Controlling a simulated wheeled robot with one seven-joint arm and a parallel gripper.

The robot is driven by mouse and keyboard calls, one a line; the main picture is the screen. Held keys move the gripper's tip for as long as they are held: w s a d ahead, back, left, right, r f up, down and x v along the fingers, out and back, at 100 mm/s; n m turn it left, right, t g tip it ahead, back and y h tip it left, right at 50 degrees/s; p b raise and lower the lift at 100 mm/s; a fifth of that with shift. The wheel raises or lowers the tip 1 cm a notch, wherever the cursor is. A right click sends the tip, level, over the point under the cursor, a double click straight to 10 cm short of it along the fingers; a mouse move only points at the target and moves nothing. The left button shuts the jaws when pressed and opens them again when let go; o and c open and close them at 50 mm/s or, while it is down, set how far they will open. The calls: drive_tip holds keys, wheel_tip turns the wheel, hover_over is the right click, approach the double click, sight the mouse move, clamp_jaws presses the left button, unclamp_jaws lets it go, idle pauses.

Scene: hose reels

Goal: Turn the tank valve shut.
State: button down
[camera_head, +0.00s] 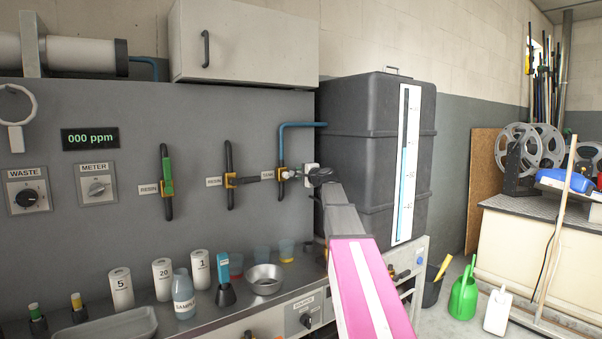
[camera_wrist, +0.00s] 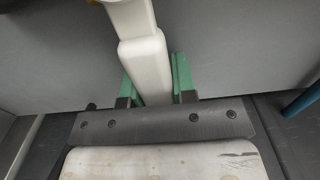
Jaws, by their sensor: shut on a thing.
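The dark grey tank (camera_head: 362,150) stands against the wall with a white level gauge (camera_head: 405,165) on its front. A blue pipe (camera_head: 297,125) runs from the tank to a brass-coloured valve (camera_head: 281,172) on the grey panel. My gripper (camera_head: 303,174) reaches to this valve from the right. In the wrist view my gripper (camera_wrist: 156,85) has its green fingers on both sides of a pale, thick handle (camera_wrist: 140,50) and is shut on it. In the head view my gripper and wrist partly cover the handle, so its exact angle is hard to tell.
Two similar wall valves with RESIN labels, one with a green handle (camera_head: 168,172), are to the left. Numbered white canisters (camera_head: 121,287), a sample bottle (camera_head: 184,298) and a metal bowl (camera_head: 265,279) stand on the bench below. A cabinet (camera_head: 245,45) hangs above.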

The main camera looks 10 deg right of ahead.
drive_tip(key=shift+f, duration=0.1)
idle(0.3)
drive_tip(key=c, duration=0.9)
unclamp_jaws()
drive_tip(key=v, duration=1)
drive_tip(key=shift+s+d, duration=0.15)
drive_tip(key=shift+s, duration=0.25)
